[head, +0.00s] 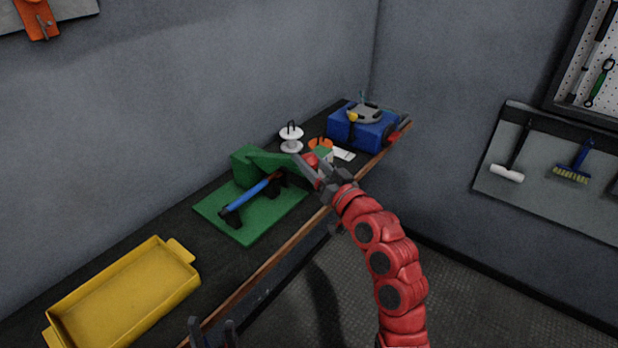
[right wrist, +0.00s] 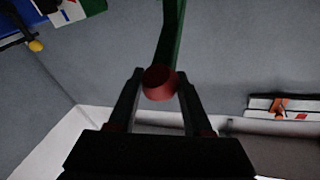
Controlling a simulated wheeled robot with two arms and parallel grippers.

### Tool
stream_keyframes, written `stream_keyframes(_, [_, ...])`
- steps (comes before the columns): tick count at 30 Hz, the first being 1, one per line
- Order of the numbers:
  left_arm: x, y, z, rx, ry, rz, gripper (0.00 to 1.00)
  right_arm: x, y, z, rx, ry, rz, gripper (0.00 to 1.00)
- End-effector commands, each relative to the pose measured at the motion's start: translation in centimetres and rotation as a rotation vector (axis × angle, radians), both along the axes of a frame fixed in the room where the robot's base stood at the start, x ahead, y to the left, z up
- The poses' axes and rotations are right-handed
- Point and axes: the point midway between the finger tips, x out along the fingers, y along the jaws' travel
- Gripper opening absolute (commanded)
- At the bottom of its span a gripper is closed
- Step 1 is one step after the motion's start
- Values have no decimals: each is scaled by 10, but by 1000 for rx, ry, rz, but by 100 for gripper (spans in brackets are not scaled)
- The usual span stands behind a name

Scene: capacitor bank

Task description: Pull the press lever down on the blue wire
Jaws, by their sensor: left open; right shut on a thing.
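The green press (head: 243,166) stands on a green base plate (head: 272,211) on the bench. The blue wire (head: 250,193) lies across black supports on the plate. The green press lever (head: 280,161) reaches out above the plate toward my right gripper (head: 318,174). In the right wrist view, the lever (right wrist: 172,40) ends in a red knob (right wrist: 160,83), which sits between the fingers of my right gripper. That gripper is shut on the knob. My left gripper (head: 212,333) is open and empty at the bottom edge, short of the bench. My right gripper partly hides the lever's end.
A yellow tray (head: 62,318) lies on the near left of the bench. A white spool (head: 291,145), an orange item (head: 320,142) and a blue box (head: 361,132) stand beyond the press. The wall runs along the bench's back.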

Motion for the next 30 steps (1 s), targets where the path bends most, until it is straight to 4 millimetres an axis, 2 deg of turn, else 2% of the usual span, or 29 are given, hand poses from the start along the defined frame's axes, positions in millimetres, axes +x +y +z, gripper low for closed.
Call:
stream_keyframes(1, [0, 0, -33, 0, 0, 0, 57, -1, -2, -23, 25, -18, 0, 0])
stream_keyframes(3, [0, 0, -53, 0, 0, 0, 57, -2, -4, -32, 60, -43, 1, 0])
stream_keyframes(9, [0, 0, -107, 0, 0, 0, 57, -5, -8, -51, 151, -111, 0, 0])
stream_keyframes(15, [0, 0, -148, 0, 0, 0, 57, -6, -9, -64, 223, -164, -1, 0])
stream_keyframes(21, [0, 0, -173, 0, 0, 0, 57, -7, -10, -71, 265, -194, 0, 0])
stream_keyframes(30, [0, 0, -184, 0, 0, 0, 57, -7, -10, -74, 289, -207, 0, 0])
